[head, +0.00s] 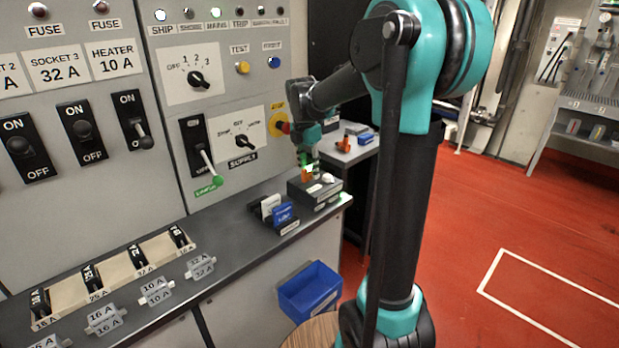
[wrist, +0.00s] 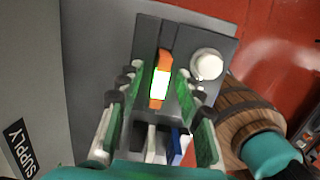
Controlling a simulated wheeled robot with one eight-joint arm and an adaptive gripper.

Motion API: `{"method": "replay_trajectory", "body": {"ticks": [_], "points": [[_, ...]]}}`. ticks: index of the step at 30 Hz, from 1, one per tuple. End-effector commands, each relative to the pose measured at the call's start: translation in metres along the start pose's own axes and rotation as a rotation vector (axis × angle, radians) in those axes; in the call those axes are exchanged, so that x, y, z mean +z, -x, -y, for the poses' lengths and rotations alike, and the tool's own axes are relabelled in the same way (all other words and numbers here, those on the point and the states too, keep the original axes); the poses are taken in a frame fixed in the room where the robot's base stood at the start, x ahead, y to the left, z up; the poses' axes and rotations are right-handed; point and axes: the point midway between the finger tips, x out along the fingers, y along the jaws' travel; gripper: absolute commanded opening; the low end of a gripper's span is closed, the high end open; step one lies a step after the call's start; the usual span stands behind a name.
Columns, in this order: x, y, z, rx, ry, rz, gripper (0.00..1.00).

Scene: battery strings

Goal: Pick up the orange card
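The orange card (wrist: 165,62) stands upright in a slot of a dark grey holder (wrist: 144,45) in the wrist view. A bright white and green patch shows on its middle. In the head view the orange card (head: 307,174) shows small above the dark holder (head: 318,199) at the counter's right end. My gripper (wrist: 157,84) is open, with its green-padded fingers on either side of the card and gaps visible on both sides. In the head view my gripper (head: 309,160) points down over the holder and partly hides the card.
A white round knob (wrist: 206,64) stands close right of the card. White and blue cards (head: 284,213) stand left of the holder on the grey counter (head: 232,225). The switch panel (head: 215,130) rises behind. A blue bin (head: 310,291) sits below, beside a wooden barrel top (head: 312,334).

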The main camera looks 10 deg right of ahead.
Motion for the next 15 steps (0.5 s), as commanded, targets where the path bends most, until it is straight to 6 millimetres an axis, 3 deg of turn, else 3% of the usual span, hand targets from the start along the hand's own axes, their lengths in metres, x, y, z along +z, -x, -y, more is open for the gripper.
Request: {"method": "replay_trajectory", "body": {"ticks": [6,15], "points": [[0.0000,-0.0011,0.0000,0.000,0.000,0.000,0.36],[0.0000,-0.0009,-0.0001,0.000,0.000,0.000,0.00]]}}
